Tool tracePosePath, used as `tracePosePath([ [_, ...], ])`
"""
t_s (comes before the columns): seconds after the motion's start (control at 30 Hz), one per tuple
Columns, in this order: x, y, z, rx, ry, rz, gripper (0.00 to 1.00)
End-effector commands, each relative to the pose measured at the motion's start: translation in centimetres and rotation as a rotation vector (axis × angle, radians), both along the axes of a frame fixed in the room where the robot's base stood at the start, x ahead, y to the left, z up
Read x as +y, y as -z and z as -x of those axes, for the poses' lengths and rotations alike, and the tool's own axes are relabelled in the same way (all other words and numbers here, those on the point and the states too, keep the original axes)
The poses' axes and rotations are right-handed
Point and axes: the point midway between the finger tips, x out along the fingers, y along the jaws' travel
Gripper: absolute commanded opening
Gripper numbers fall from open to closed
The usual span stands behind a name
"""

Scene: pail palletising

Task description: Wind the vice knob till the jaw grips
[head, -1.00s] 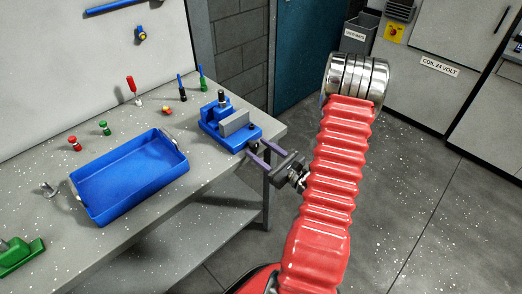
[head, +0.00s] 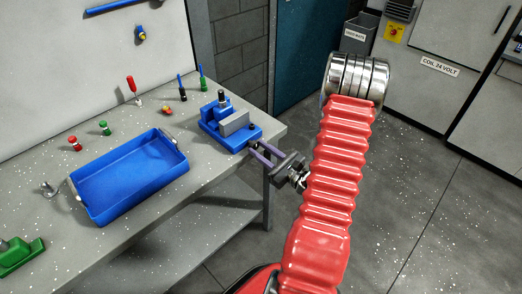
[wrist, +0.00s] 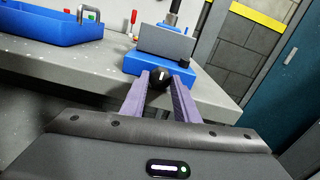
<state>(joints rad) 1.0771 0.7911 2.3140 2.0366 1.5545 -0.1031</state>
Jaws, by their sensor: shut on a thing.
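The blue vice (head: 222,124) with its grey jaw block (head: 235,123) stands near the right end of the bench. It also shows in the wrist view (wrist: 128,64), with the grey block (wrist: 166,43) on top. The dark knob (wrist: 160,77), with a white mark, sits on the vice's near face. My gripper (head: 258,148) has its two purple fingers on either side of the knob and is shut on it. In the wrist view the fingers (wrist: 160,82) flank the knob. Whether the vice jaw touches anything is hard to tell.
A blue tray (head: 75,190) lies left of the vice on the grey bench (head: 200,180). Red (head: 74,144) and green (head: 104,128) pieces stand nearby. Open floor lies right of the bench.

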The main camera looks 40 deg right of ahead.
Motion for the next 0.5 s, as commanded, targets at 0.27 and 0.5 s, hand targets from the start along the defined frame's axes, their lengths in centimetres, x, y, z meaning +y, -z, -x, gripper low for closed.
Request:
tracePosePath([
  [0.27,0.01,0.01,0.01,0.004,-0.001,-0.156,0.05],
  [0.5,-0.01,0.02,0.01,0.007,0.0,-0.251,0.05],
])
